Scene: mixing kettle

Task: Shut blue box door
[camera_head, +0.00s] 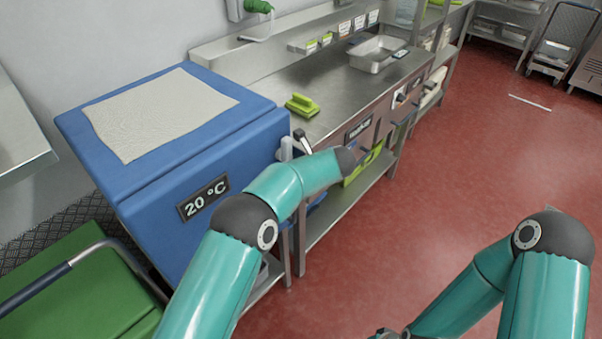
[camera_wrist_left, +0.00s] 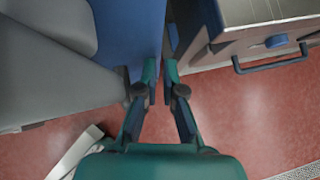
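The blue box (camera_head: 165,215) stands at the left in the head view, with a black "20 °C" label on its visible side. Its door is not clearly shown from here. In the left wrist view, a blue panel (camera_wrist_left: 128,35) runs down to my left gripper (camera_wrist_left: 160,68). Its fingertips are close together with a narrow gap, at the panel's lower right edge. I cannot tell whether they hold that edge. In the head view my left arm crosses in front of the box's right corner. My right gripper is mostly cut off at the bottom edge.
A steel counter (camera_head: 345,90) adjoins the box, bearing a green scrubber (camera_head: 301,105) and a metal pan (camera_head: 377,54). A green container (camera_head: 85,290) with a grey rail stands at the lower left. The red floor (camera_head: 470,140) is largely clear.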

